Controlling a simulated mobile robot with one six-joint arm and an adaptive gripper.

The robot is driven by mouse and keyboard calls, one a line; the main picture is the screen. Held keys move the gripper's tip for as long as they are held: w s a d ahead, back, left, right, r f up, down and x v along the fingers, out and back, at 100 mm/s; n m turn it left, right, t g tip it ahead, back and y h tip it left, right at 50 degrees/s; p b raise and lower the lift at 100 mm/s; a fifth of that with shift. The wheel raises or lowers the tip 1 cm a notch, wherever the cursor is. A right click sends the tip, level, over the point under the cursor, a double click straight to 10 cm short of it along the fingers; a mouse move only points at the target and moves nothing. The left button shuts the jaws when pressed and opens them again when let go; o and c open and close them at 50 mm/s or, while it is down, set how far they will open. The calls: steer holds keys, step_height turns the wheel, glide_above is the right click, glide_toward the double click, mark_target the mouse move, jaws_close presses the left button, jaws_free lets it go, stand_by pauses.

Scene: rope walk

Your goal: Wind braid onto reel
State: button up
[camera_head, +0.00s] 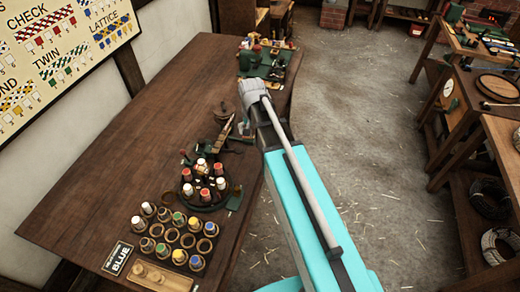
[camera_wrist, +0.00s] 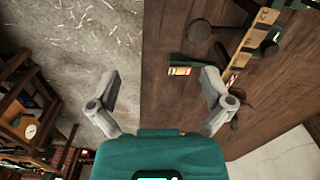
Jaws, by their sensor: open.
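In the head view a dark winding stand (camera_head: 222,115) with a round top stands near the table's right edge, partly hidden by my arm. I cannot tell whether it is the reel. A round braiding stand (camera_head: 207,200) with red and white bobbins stands nearer on the table. No length of braid can be made out with certainty. In the wrist view my gripper (camera_wrist: 160,92) is open and empty over the table's edge. A dark round-ended fitting (camera_wrist: 202,31) and a marked wooden bar (camera_wrist: 250,42) lie beyond the right finger.
A rack of coloured bobbins (camera_head: 180,236) and a sign reading BLUE (camera_head: 117,259) are at the table's near end. A green fixture (camera_head: 265,64) stands at the far end. The table's left side (camera_head: 120,170) is clear. Shelves line the right.

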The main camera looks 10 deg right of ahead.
steer(key=s+d+f+n+b, duration=0.1)
steer(key=s+f, duration=0.1)
steer(key=s, duration=0.3)
steer(key=shift+s+n+b, duration=0.35)
steer(key=shift+n, duration=0.05)
steer(key=shift+d, duration=0.15)
steer(key=s+d+n, duration=0.1)
steer(key=s+n, duration=0.1)
steer(key=s, duration=0.4)
steer(key=shift+s, duration=0.25)
steer(key=shift+w, duration=0.1)
stand_by(0.5)
steer(key=w+a+r+m+p, duration=0.3)
steer(key=w+m, duration=0.3)
steer(key=w, duration=0.6)
steer(key=w+a+r+m+p, duration=0.3)
steer(key=w+m, duration=0.3)
steer(key=w, duration=0.6)
steer(key=w+a+r+m+p, duration=0.4)
steer(key=w+r+m+p, duration=0.1)
steer(key=w, duration=0.7)
steer(key=shift+m, duration=0.4)
steer(key=shift+f, duration=0.2)
